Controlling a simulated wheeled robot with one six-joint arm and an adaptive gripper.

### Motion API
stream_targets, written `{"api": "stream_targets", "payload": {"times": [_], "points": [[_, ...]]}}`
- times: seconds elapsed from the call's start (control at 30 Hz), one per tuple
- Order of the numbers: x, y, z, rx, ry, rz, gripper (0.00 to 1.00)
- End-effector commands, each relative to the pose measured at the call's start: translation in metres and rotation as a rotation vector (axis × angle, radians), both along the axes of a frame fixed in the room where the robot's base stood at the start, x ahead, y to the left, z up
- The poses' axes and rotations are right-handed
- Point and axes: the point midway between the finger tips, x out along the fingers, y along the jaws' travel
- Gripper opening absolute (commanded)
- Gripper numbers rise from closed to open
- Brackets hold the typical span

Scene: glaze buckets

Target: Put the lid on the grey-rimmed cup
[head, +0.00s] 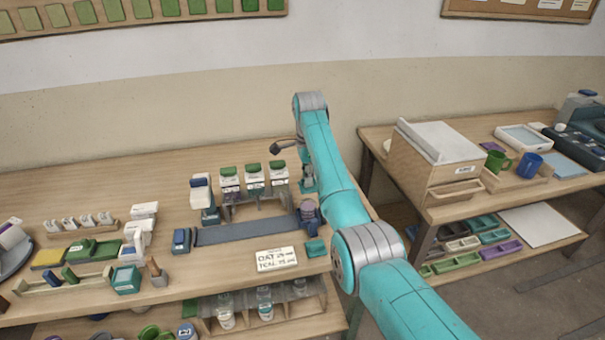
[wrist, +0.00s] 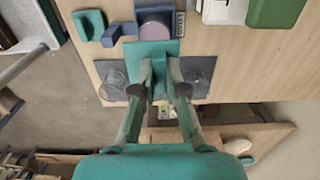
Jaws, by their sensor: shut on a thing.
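My gripper (wrist: 159,90) is shut on a flat teal square piece (wrist: 152,52), which appears to be the lid, in the wrist view. The piece lies between and beyond the fingertips. A clear cup (wrist: 114,82) stands on a grey square to the left of the fingers, and another clear cup (wrist: 199,78) stands on a grey square to the right. I cannot tell which cup has the grey rim. In the head view my arm hides the cups, and the fingertips do not show clearly.
A purple round piece sits in a blue holder (head: 308,211). A small teal block (head: 315,247) is nearby. Several green-lidded jars (head: 254,178) stand on a rack behind a dark strip (head: 244,230). The side table holds a wooden box (head: 437,160). A floor gap separates the tables.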

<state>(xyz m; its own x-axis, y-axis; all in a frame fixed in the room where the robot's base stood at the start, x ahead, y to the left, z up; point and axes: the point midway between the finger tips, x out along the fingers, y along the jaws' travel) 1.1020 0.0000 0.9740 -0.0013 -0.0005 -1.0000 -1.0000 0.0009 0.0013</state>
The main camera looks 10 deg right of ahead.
Motion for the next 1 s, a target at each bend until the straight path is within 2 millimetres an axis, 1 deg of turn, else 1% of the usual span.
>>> {"api": "stream_targets", "payload": {"times": [0.6,0.8,1.0], "points": [[0.000,0.000,-0.047,0.000,0.000,0.001,0.00],[0.000,0.000,-0.057,0.000,0.001,0.001,0.00],[0.000,0.000,-0.061,0.000,-0.001,0.001,0.00]]}}
